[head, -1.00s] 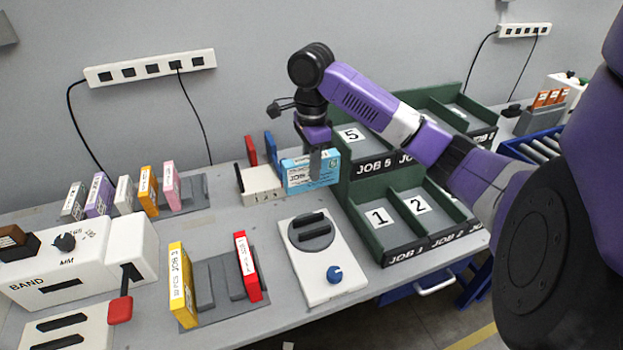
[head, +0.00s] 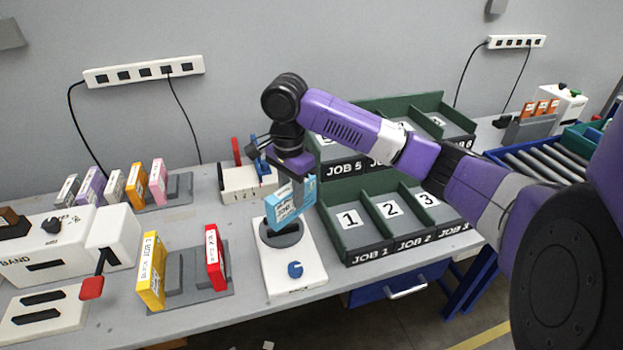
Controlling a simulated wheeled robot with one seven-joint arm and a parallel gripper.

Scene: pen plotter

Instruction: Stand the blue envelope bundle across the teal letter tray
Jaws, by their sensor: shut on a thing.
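The light blue envelope bundle (head: 286,212) is held by my gripper (head: 298,192), which is shut on it. The bundle is tilted, over the dark round plate of the white device. Whether its lower edge touches the plate I cannot tell. The teal letter tray seems to be the teal piece (head: 580,139) at the far right, on the roller conveyor. It is small, and my arm hides part of that area.
The white device (head: 291,277) has a blue knob. Green job bins (head: 345,215) stand right of the bundle. A white slotted rack (head: 235,183) is behind it. Yellow (head: 151,270) and red (head: 215,257) bundles stand left. Rollers (head: 535,160) lie far right.

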